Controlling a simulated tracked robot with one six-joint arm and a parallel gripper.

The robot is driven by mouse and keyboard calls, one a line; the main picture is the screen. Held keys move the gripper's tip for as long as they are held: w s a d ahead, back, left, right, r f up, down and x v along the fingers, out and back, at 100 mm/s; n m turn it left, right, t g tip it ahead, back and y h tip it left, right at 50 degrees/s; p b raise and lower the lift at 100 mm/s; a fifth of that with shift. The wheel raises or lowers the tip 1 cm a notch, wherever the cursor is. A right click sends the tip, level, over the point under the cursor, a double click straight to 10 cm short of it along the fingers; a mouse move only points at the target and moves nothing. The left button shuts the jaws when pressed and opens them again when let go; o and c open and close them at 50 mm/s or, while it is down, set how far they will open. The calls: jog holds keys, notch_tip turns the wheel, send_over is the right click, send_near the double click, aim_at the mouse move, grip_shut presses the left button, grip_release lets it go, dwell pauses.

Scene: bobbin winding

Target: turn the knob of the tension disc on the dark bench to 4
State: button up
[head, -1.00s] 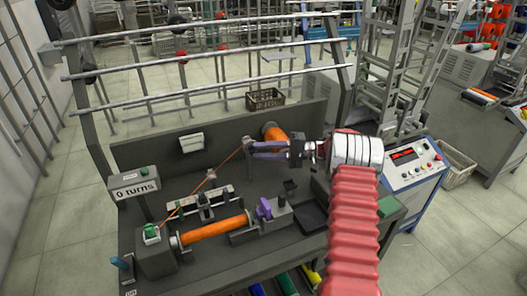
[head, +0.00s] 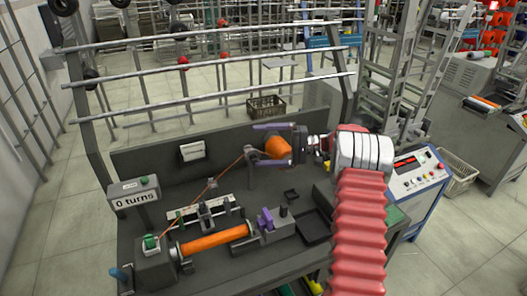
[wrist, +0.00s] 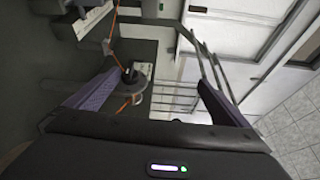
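The tension disc (wrist: 128,88) shows in the wrist view as a grey disc with a dark knob (wrist: 131,74), and the orange thread passes by it. In the head view the tension disc (head: 250,152) is small, at the back of the dark bench (head: 150,222). My gripper (head: 250,145) is open, its two purple fingers spread one above the other around that spot. In the wrist view my gripper (wrist: 160,82) has the knob between its fingers, nearer the left one, and I see no contact. The knob's scale and setting are too small to read.
An orange thread cone (head: 278,147) stands behind my fingers. The thread runs down left to the winder with an orange bobbin (head: 213,239). A "0 turns" counter (head: 135,195) stands at left, a purple-topped tailstock (head: 267,219) in front. Metal rails (head: 205,93) cross behind the bench.

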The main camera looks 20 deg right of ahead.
jog(key=shift+n, duration=0.3)
jog(key=r, duration=0.4)
jog(key=shift+w+r, duration=0.2)
jog(key=shift+w, duration=0.15)
jog(key=shift+s+d+r+t, duration=0.1)
jog(key=shift+s+r+t, duration=0.15)
jog(key=shift+t, duration=0.05)
jog(key=s+f, duration=0.1)
jog(key=f, duration=0.2)
jog(key=shift+s, duration=0.4)
jog(key=shift+s+d+r, duration=0.1)
jog(key=shift+s+r, duration=0.3)
jog(key=shift+s, duration=0.4)
jog(key=c, duration=1.2)
jog(key=shift+d+f, duration=0.1)
jog(key=shift+c, duration=1)
jog(key=w+r+v, duration=0.1)
jog(key=r+v, duration=0.1)
jog(key=v, duration=1.2)
jog(key=shift+d, duration=0.55)
jog(key=shift+o, duration=0.2)
jog(key=shift+s, duration=0.1)
